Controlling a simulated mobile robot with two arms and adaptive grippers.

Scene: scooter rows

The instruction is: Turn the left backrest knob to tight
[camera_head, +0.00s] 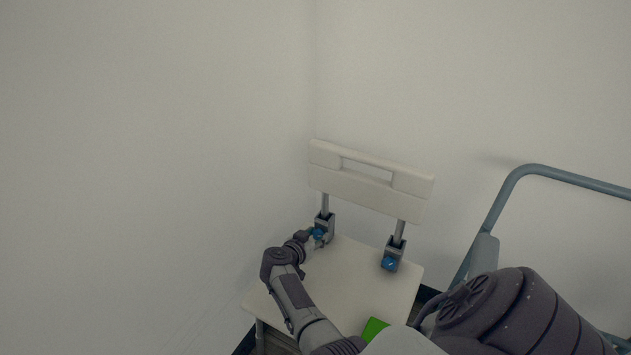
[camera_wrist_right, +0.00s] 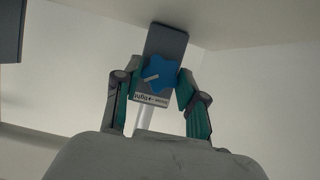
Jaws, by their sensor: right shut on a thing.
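The chair has a pale backrest (camera_head: 370,180) on two grey posts in square brackets. The left backrest knob (camera_head: 318,233) is blue, on the left bracket, partly covered by my right gripper (camera_head: 312,238). In the right wrist view the knob (camera_wrist_right: 158,72) is a blue lobed shape with a pale pointer line slanting toward the lower left. It sits on a grey bracket (camera_wrist_right: 167,38) with a small label below. My right gripper's fingers (camera_wrist_right: 160,80) stand on both sides of the knob, shut on it. My left gripper is out of view.
A second blue knob (camera_head: 389,264) is on the right bracket. The pale seat (camera_head: 345,280) lies below, with a green patch (camera_head: 374,329) near its front. A blue-grey tubular frame (camera_head: 520,172) stands at the right. Bare walls close in behind and at the left.

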